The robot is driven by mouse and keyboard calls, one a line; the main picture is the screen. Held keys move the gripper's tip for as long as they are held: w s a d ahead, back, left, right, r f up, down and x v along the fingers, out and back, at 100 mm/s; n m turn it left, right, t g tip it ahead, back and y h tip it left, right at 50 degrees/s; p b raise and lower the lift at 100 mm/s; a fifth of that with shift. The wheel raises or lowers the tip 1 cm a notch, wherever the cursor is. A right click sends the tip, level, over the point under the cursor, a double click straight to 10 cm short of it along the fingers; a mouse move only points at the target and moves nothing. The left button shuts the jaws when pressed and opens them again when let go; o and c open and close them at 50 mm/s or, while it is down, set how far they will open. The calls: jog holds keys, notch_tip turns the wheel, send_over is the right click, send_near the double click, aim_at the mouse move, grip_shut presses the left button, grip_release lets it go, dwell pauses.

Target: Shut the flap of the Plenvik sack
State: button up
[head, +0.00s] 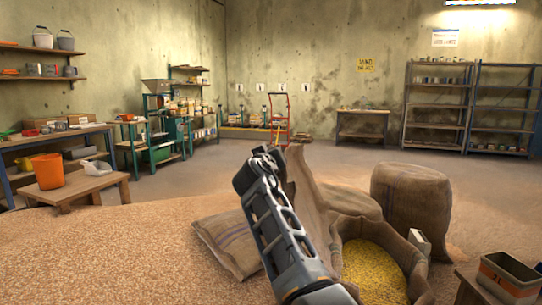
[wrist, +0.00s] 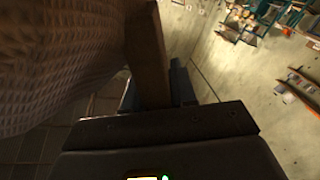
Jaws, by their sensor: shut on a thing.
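An open burlap sack (head: 345,235) full of yellow grain (head: 375,270) stands at the lower right of the head view. No name can be read on it. Its brown flap (head: 308,195) stands raised at the left side of the mouth, partly behind my arm. In the wrist view my gripper (wrist: 152,100) is shut on a brown strip (wrist: 148,50), which looks like the flap's edge. Woven cloth (wrist: 55,60) fills the upper left there. My fingertips are hard to make out in the head view.
A full sack (head: 410,195) stands behind the open one, and another (head: 225,240) lies to the left. A metal bin (head: 508,275) sits at the lower right. Loose grain (head: 100,250) covers the left foreground. An orange bucket (head: 48,171) stands on a low table.

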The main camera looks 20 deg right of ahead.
grip_shut()
